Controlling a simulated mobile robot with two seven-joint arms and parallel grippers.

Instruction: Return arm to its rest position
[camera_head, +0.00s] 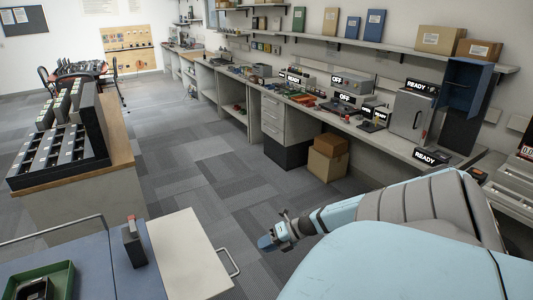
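My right arm comes in from the lower right, pale blue and grey, and fills much of that corner. Its gripper (268,242) is at the arm's far end, over the carpet floor, apart from the cart and the bench. The gripper is small and seen from behind; I see nothing held in it, and its finger opening does not show clearly. My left arm and gripper are not in view. A dark handheld radio (134,247) stands upright on the blue-topped cart (95,255) at the lower left.
A counter (85,192) with radio racks stands left. A long workbench (374,148) with OFF and READY devices runs along the right. Cardboard boxes (327,165) stand under it. Middle floor is clear.

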